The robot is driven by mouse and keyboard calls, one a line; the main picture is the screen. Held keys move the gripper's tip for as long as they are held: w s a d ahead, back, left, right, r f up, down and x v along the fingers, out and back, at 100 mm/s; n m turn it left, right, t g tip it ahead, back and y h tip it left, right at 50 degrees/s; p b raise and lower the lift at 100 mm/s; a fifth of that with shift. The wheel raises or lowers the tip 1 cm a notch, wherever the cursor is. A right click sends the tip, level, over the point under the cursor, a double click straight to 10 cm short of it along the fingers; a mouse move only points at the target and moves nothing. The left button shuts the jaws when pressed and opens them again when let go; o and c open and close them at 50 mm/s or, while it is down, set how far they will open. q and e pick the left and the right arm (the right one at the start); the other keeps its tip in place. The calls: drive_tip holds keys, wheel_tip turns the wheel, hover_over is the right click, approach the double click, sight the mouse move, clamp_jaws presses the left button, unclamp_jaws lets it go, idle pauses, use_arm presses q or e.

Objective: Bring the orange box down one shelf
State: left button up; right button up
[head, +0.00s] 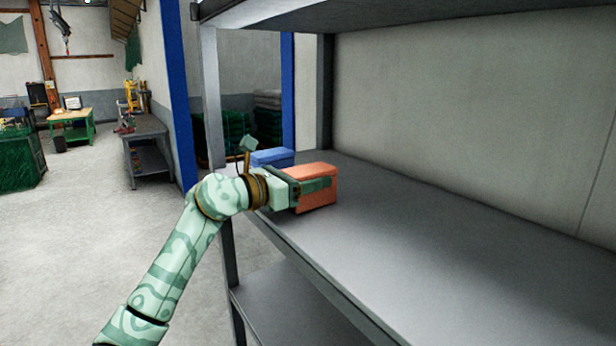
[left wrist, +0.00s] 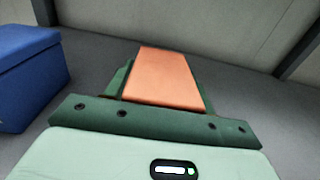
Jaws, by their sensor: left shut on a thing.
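The orange box (head: 318,172) is at the left end of the grey middle shelf (head: 430,240) in the head view. My left gripper (head: 312,186) reaches in from the left and is shut on the orange box, with a finger along its near side. In the left wrist view the orange box (left wrist: 168,80) sits between the two green fingers of my left gripper (left wrist: 165,85). Whether the box rests on the shelf or is just above it I cannot tell. A lower shelf (head: 285,305) shows below, partly hidden by the shelf edge. My right gripper is not in view.
A blue box (head: 272,157) stands just behind and left of the orange box; it also shows in the left wrist view (left wrist: 25,75). A grey upright post (head: 211,95) rises at the shelf's left end. An upper shelf (head: 290,14) hangs above. The middle shelf is bare to the right.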

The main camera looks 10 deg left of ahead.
use_arm(q)
drive_tip(key=shift+f, duration=0.1)
drive_tip(key=o, duration=1.2)
drive_tip(key=shift+c, duration=0.2)
drive_tip(key=shift+s+a, duration=0.1)
drive_tip(key=shift+a, duration=0.05)
drive_tip(key=b+v, duration=0.3)
drive_tip(key=v, duration=0.8)
drive_tip(key=shift+s+a, duration=0.2)
drive_tip(key=shift+s, duration=0.05)
